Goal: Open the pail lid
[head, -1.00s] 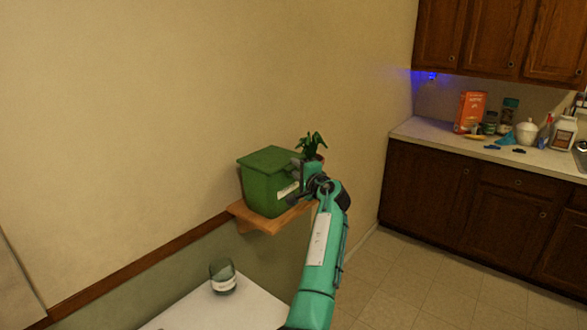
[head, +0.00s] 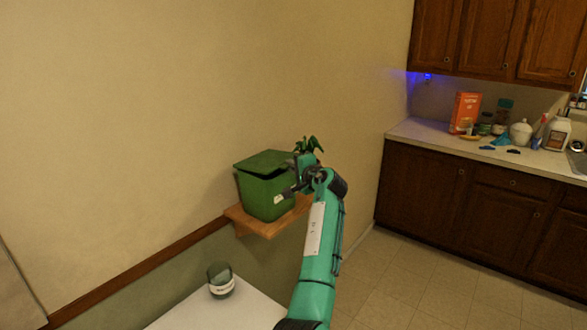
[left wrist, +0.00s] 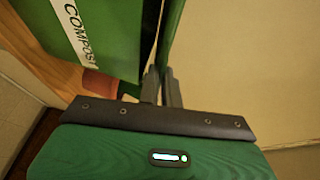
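The green pail (head: 262,197) stands on a small wooden wall shelf. Its lid (head: 262,161) is tilted slightly up at the front, with a dark gap under its edge. In the left wrist view the pail's wall (left wrist: 110,40) carries a white COMPOST label, and the lid (left wrist: 173,30) is a narrow green strip beside the gap. My left gripper (head: 291,184) is at the pail's front right edge. Its fingers (left wrist: 162,88) are close together, with the lid's edge running down between them. The fingertip contact is partly hidden. My right gripper is not in view.
A potted plant (head: 309,147) stands just behind my left gripper, on the shelf (head: 258,226). A glass jar (head: 220,281) stands on a white surface below. A cluttered counter (head: 420,134) is at the right. The wall above the pail is clear.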

